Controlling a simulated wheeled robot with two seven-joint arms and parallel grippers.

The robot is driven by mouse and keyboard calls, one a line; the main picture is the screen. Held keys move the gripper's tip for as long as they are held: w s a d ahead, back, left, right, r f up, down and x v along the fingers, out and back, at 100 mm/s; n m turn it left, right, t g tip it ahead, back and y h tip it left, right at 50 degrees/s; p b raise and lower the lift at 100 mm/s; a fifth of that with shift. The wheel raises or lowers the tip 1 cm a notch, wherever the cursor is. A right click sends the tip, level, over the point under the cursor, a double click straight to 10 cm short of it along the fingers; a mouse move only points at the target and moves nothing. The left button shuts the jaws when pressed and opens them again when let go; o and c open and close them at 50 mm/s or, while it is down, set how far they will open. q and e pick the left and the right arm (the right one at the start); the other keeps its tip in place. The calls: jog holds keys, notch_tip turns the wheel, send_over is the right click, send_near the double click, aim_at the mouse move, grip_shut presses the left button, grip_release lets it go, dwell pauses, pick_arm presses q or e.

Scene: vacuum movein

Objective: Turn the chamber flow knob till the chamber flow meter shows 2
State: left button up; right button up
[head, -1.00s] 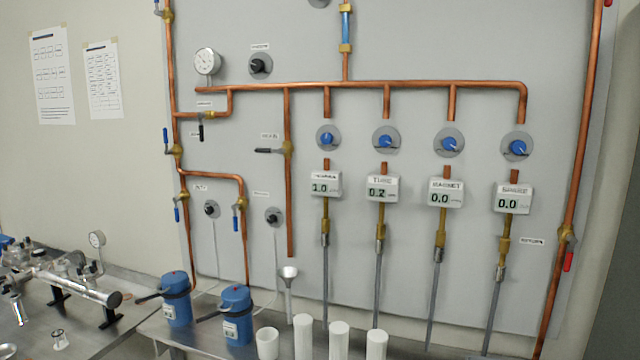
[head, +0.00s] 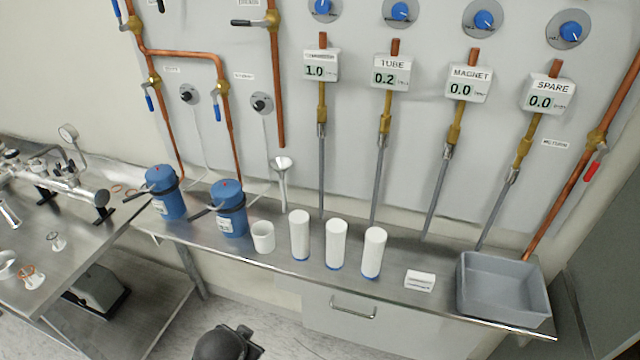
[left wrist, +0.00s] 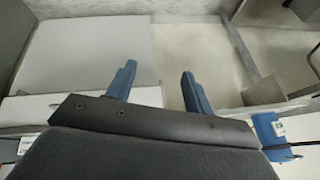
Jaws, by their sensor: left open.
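The chamber flow meter (head: 321,66) is the leftmost of the white meters on the wall panel and reads 1.0; its label is too blurred to read fully. The blue knob (head: 322,7) above it is partly cut off by the top edge of the head view. My left gripper (left wrist: 158,82) shows in the left wrist view with its two blue fingers apart and nothing between them. It is away from the knob. A dark rounded part of mine shows at the bottom of the head view. My right gripper is not in view.
The tube meter (head: 391,72) reads 0.2; the magnet meter (head: 468,84) and spare meter (head: 548,95) read 0.0. A steel bench (head: 320,270) below holds blue flasks (head: 230,208), white cylinders (head: 336,245) and a grey bin (head: 503,287). Copper pipes run up the panel.

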pick_arm(q)
jog(key=w+d+r+m+t, duration=0.2)
jog(key=w+r, duration=0.3)
jog(key=r, duration=0.1)
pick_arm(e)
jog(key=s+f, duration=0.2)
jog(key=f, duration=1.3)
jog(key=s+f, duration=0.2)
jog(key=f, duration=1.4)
pick_arm(q)
jog(key=m+t+h, duration=0.4)
jog(key=m+t, duration=1)
jog(key=m, duration=1.3)
send_near(322, 9)
jog(key=p+x, duration=0.4)
jog(key=x, duration=0.4)
jog(key=shift+s, duration=0.1)
jog(key=shift+w+r, duration=0.1)
jog(key=shift+w, duration=0.25)
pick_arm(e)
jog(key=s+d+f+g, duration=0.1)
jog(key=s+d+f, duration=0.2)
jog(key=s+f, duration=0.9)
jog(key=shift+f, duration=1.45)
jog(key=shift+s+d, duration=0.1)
